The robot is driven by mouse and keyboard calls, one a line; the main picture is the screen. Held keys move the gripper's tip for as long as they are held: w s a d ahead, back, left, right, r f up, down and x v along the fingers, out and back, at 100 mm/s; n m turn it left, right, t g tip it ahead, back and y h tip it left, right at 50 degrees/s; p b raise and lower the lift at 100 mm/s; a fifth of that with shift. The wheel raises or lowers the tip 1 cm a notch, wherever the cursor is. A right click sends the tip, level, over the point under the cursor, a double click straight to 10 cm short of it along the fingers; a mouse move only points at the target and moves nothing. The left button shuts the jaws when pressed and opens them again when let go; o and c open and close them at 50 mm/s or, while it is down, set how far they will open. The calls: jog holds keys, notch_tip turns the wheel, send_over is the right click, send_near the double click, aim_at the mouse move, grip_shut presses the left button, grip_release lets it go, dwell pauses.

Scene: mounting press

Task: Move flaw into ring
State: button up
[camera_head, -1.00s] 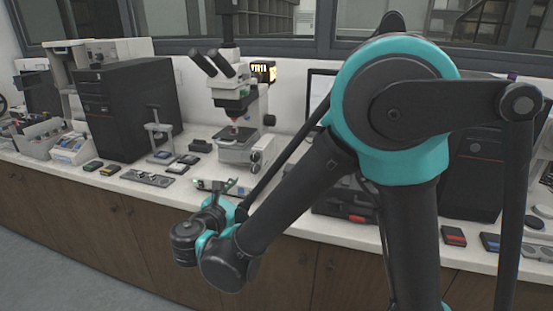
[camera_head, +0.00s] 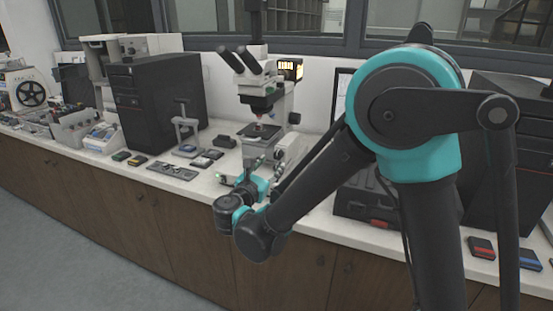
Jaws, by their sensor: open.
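No flaw and no ring can be made out in the head view; any such detail is too small or hidden. A white and black microscope (camera_head: 263,100) stands on the bench with a small red-tipped part above its stage (camera_head: 254,131). My gripper (camera_head: 262,168) is small in the picture, in front of the microscope's lower right side, close to its knobs. It is open, and nothing shows held in it. My wrist and forearm hide part of the microscope's base, and contact with the knobs cannot be told.
A black computer tower (camera_head: 158,105) and a small press-like stand (camera_head: 185,130) are left of the microscope. Small dark blocks and a flat plate (camera_head: 173,170) lie on the bench (camera_head: 210,183). A dark case (camera_head: 372,208) sits to the right, behind my arm. The floor at left is clear.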

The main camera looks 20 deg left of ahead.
jog(key=shift+w+d, duration=0.15)
jog(key=shift+w, duration=2.65)
jog(key=shift+c, duration=0.4)
grip_shut()
jog(key=shift+m, duration=3.7)
